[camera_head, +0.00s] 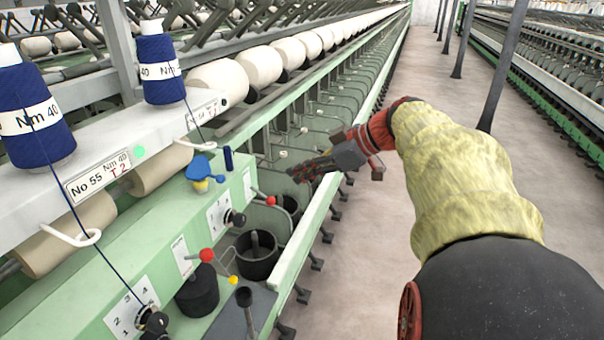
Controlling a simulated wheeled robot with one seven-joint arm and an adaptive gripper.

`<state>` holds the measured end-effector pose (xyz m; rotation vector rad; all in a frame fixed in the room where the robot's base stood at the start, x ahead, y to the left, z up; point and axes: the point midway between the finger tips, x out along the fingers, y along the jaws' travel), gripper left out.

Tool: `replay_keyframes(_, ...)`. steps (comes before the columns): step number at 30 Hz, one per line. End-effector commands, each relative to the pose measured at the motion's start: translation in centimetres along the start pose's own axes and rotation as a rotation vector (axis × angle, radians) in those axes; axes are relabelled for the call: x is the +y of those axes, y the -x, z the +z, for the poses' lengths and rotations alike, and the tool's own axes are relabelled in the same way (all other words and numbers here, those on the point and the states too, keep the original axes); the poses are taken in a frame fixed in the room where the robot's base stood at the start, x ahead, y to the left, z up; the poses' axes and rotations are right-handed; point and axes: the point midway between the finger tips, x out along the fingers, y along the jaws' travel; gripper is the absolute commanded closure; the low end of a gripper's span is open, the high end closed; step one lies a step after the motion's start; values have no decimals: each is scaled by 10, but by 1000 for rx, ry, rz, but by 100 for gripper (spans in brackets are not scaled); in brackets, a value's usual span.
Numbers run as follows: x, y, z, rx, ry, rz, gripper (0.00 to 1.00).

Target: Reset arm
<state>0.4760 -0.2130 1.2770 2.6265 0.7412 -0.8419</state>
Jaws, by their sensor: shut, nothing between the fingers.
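My gripper (300,174) is at the end of my arm, which reaches in from the lower right. The gripper is shut and empty. It appears over the front edge of the green spinning frame (130,268), right of the blue part (201,168) on the machine's top. I cannot tell how high it is above the machine.
Two blue yarn spools (162,75) (35,118) stand on the white rail at left. Levers with red knobs (207,255) (271,200) and dark cans (257,262) sit along the frame. The aisle floor (370,275) is clear. Dark posts (500,70) and another machine stand at right.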

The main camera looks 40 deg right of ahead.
Motion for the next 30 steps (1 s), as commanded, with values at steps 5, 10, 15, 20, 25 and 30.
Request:
replay_keyframes(5,0,0,0,0,0,0,100)
replay_keyframes(10,0,0,0,0,0,0,100)
replay_keyframes(15,1,0,0,-1,-90,6,100)
replay_keyframes(20,5,-5,31,-77,-388,43,100)
replay_keyframes(25,-21,-10,92,-240,-757,133,100)
replay_keyframes(30,-80,-20,125,-402,-978,257,100)
